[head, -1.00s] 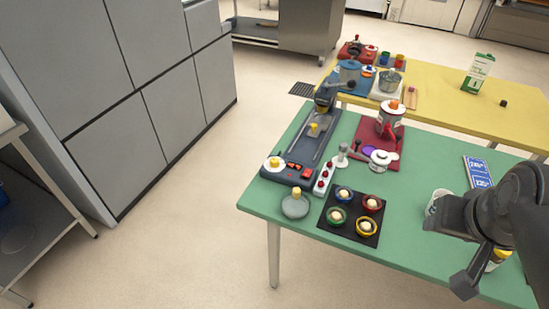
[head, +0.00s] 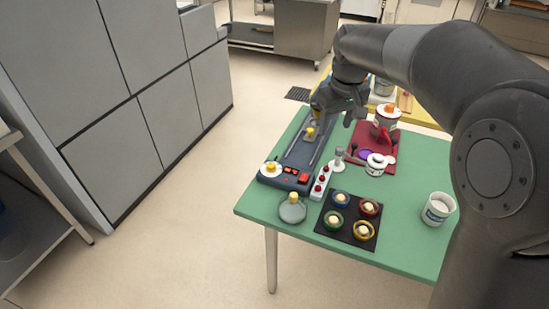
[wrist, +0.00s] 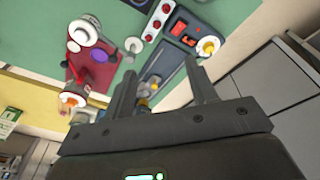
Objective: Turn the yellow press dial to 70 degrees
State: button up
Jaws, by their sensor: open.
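The yellow press dial (head: 271,168) is a yellow knob on a white disc at the front left corner of the dark grey press (head: 291,178). In the wrist view the dial (wrist: 208,47) shows beyond and right of the right fingertip. Another yellow knob (head: 310,132) sits farther back on the press, and in the wrist view it (wrist: 153,84) shows between the fingers. My gripper (head: 348,112) is open and empty, above the rear of the press and well apart from the dial. No angle marks are readable.
Right of the press are a white strip with red buttons (head: 320,183), a dark red board (head: 366,153) with a jar, and a black mat (head: 349,219) with several small bowls. A white tub (head: 438,209) is at the right.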

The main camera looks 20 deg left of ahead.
jog(key=w+a+f+n+g, duration=0.1)
jog(key=w+a+f+n, duration=0.15)
jog(key=a+f, duration=0.55)
jog(key=n, duration=0.2)
send_over(271, 165)
notch_tip(271, 165, down, 4)
jog(key=shift+g+h, duration=0.3)
jog(key=shift+h, duration=0.1)
notch_tip(271, 165, down, 11)
jog(key=shift+w+f, duration=0.1)
jog(key=c, duration=1)
jog(key=shift+o, duration=0.2)
